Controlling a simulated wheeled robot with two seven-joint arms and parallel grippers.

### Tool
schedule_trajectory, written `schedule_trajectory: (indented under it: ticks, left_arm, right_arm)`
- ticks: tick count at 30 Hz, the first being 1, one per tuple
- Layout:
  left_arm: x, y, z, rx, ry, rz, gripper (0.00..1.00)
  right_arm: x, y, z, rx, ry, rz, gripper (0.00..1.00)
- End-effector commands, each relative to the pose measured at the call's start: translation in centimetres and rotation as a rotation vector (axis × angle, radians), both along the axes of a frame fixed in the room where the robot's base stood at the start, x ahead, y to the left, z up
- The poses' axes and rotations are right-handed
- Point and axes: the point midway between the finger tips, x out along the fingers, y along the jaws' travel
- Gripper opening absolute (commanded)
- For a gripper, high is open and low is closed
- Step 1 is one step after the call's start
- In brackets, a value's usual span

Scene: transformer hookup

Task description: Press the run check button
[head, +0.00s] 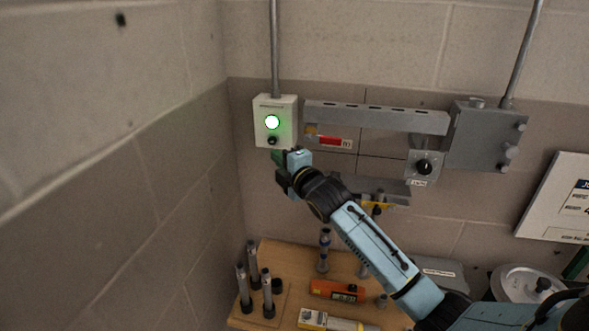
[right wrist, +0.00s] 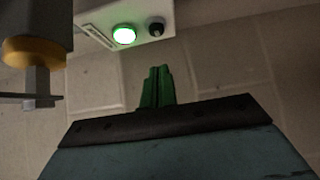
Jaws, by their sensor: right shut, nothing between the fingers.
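A pale box (head: 262,105) is on the wall at the end of a vertical conduit. It carries a lit green round light or button (head: 272,122) and a small black knob or button (head: 272,141) below it. In the right wrist view the green light (right wrist: 124,35) and the black button (right wrist: 156,29) show at the top. My right gripper (head: 279,157) is just below the box, with its green fingers (right wrist: 157,88) shut and empty. The fingertips look apart from the black button. My left gripper is not in view.
A grey rail (head: 380,118) and a switch box with a black knob (head: 424,166) are right of the pale box. A grey junction box (head: 485,137) is further right. A wooden table (head: 270,254) below holds several dark posts and an orange meter (head: 337,291).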

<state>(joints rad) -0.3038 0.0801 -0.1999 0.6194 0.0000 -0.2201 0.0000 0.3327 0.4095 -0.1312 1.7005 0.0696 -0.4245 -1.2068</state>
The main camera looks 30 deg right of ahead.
Motion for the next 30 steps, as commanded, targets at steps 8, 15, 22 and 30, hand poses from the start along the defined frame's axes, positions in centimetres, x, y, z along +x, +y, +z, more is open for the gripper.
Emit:
schedule_trajectory:
  ticks: [8,15,22,30]
  left_arm:
    - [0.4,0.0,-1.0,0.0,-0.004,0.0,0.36]
    - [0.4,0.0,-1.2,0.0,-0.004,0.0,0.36]
    - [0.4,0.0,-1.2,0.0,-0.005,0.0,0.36]
    - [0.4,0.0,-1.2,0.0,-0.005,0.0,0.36]
  right_arm:
    - [-4.4,-0.1,-0.2,-0.001,0.0,0.001,0.0]
    - [-6.0,-0.2,-0.1,0.0,0.0,0.0,0.0]
    - [-6.1,-0.1,0.0,0.0,0.0,0.0,0.0]
    - [-6.1,-0.1,0.0,0.001,0.0,0.001,0.0]
